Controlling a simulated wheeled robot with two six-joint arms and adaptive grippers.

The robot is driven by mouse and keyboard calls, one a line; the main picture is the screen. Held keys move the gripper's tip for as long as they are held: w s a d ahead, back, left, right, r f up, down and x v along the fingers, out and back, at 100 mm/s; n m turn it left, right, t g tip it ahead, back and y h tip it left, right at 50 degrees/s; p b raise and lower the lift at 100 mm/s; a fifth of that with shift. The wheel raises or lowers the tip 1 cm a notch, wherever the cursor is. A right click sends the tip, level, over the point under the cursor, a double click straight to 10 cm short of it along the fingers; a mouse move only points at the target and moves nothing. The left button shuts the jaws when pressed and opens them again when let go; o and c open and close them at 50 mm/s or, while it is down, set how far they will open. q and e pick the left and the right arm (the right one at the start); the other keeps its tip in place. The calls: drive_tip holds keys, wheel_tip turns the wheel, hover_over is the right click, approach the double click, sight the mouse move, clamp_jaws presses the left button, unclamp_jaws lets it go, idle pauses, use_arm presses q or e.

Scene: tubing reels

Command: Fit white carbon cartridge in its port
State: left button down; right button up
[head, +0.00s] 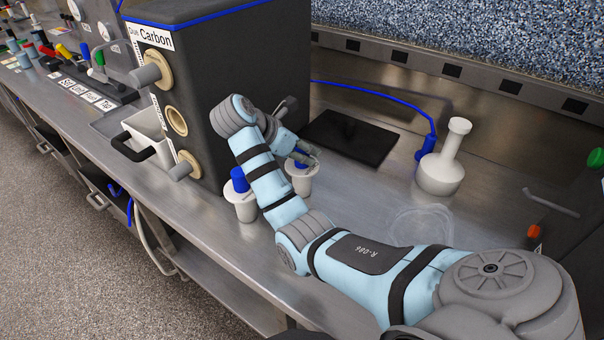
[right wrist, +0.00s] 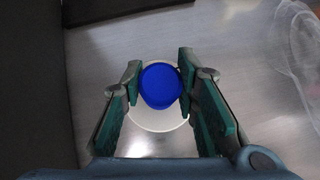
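A white cartridge with a blue top (head: 300,182) stands upright on the steel counter, partly hidden by my right arm. My right gripper (head: 304,157) is over it. In the right wrist view its blue top (right wrist: 161,87) fills the gap between the fingers of my right gripper (right wrist: 160,75), which look closed on its sides. A similar white blue-topped piece (head: 240,197) stands to the left, nearer the counter edge. The black machine labelled Carbon (head: 225,75) has an empty beige ring port (head: 176,121) between two ports filled with grey cylinders. My left gripper is out of view.
A white flask (head: 441,167) stands to the right, near a blue hose (head: 400,100). A black mat (head: 350,138) lies behind the gripper. A white bin with a black handle (head: 148,128) stands before the machine. The counter around the flask is mostly clear.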

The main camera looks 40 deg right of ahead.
clamp_jaws()
